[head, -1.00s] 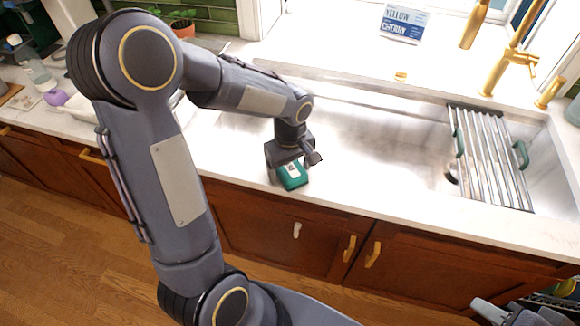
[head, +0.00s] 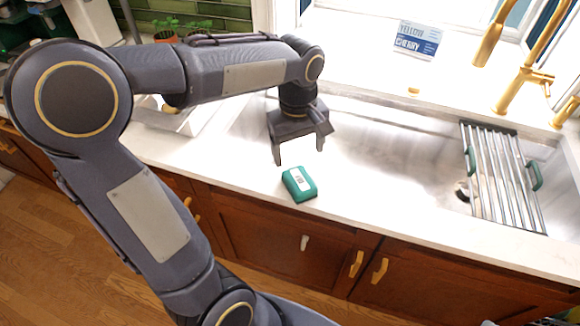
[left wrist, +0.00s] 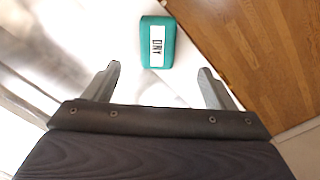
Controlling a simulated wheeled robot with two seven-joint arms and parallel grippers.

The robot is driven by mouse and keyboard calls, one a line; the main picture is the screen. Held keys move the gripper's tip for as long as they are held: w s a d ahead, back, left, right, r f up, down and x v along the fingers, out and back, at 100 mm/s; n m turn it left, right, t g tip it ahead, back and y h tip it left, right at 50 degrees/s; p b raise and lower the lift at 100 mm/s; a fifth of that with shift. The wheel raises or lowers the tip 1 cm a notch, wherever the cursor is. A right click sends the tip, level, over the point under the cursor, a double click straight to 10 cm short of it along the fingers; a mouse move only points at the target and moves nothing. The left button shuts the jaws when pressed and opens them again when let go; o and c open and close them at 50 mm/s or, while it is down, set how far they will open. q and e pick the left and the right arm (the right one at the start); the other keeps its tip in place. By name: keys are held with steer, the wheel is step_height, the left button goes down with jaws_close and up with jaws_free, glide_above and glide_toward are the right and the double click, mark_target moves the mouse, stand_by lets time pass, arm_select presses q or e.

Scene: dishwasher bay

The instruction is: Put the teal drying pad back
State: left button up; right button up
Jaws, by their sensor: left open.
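The teal drying pad (head: 299,184) is a small rounded teal block with a white label. It lies on the pale counter strip in front of the sink, near the front edge. My left gripper (head: 298,157) is open and empty, its fingers pointing down, just behind the pad and apart from it. In the left wrist view the pad (left wrist: 157,42) lies beyond the spread fingertips of the gripper (left wrist: 158,72), roughly centred between them. A sliver of grey at the bottom right of the head view may be my right gripper; too little shows to tell.
The steel sink (head: 385,150) lies behind the counter strip, with a roll-up rack (head: 503,180) across its right part. A gold faucet (head: 525,75) and a blue-and-white sign (head: 417,40) stand at the back. The counter strip right of the pad is clear.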

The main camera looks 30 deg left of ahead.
arm_select(q)
steer(key=s+d+m+t+h, duration=0.1)
steer(key=s+m, duration=0.3)
steer(key=s, duration=0.4)
steer(key=s+d+m+t+h, duration=0.2)
steer(key=s+d+m+t, duration=0.1)
steer(key=s, duration=0.5)
steer(key=shift+f+m+t, duration=0.45)
steer(key=shift+m+t, duration=0.25)
steer(key=shift+m, duration=0.5)
